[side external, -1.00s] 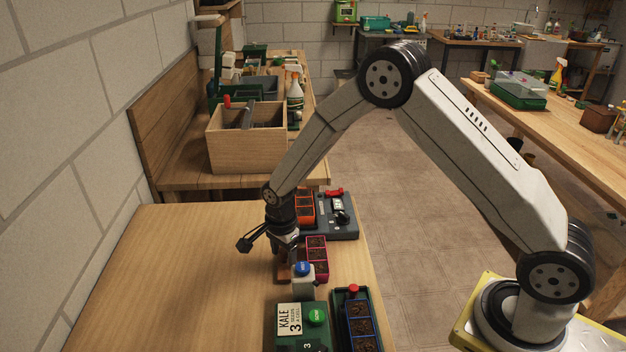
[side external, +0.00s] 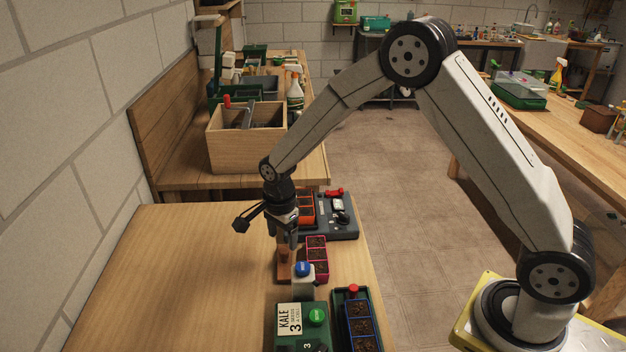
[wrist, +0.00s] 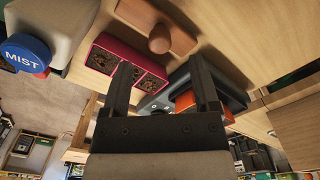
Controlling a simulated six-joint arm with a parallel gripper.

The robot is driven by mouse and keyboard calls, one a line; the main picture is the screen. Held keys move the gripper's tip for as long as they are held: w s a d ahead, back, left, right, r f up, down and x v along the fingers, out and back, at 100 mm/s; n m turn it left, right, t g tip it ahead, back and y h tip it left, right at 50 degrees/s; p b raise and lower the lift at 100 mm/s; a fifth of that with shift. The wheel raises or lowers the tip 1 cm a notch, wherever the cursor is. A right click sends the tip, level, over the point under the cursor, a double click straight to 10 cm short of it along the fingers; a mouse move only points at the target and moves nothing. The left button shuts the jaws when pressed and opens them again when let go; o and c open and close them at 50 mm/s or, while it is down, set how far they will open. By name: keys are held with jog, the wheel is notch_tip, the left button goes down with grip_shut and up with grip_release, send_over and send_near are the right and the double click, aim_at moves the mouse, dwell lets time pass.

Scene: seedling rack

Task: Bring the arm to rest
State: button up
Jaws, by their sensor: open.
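My gripper (side external: 289,243) hangs above the table, pointing down, over a wooden block with a knob (side external: 284,274). In the wrist view its two fingers (wrist: 166,72) are spread apart with nothing between them. The wooden block's round knob (wrist: 159,40) shows beyond the fingertips, apart from them. A pink tray of soil-filled cells (side external: 323,277) stands just right of the block; it also shows in the wrist view (wrist: 103,38), partly behind one finger.
A pale block with a blue MIST button (side external: 303,268) stands in front of the gripper. A green box with a KALE card (side external: 290,320) and blue cells (side external: 360,326) are nearer. A dark device (side external: 345,228) with orange cells (side external: 306,207) lies behind. The table's left (side external: 180,270) is clear.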

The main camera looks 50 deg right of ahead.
jog(key=shift+r, duration=1.15)
jog(key=shift+s+d+r+n, duration=0.15)
jog(key=shift+s+r+n, duration=0.1)
jog(key=shift+s+n, duration=0.15)
jog(key=s+d+r+n+t, duration=0.1)
jog(key=s+d+r+n, duration=0.1)
jog(key=s+n, duration=0.6)
jog(key=s+d+r+n+t, duration=0.1)
jog(key=s+d+r+n, duration=0.1)
jog(key=s+n, duration=0.7)
jog(key=shift+s+d+r+t, duration=0.2)
jog(key=shift+s+r+t, duration=0.1)
jog(key=shift+s+r, duration=0.15)
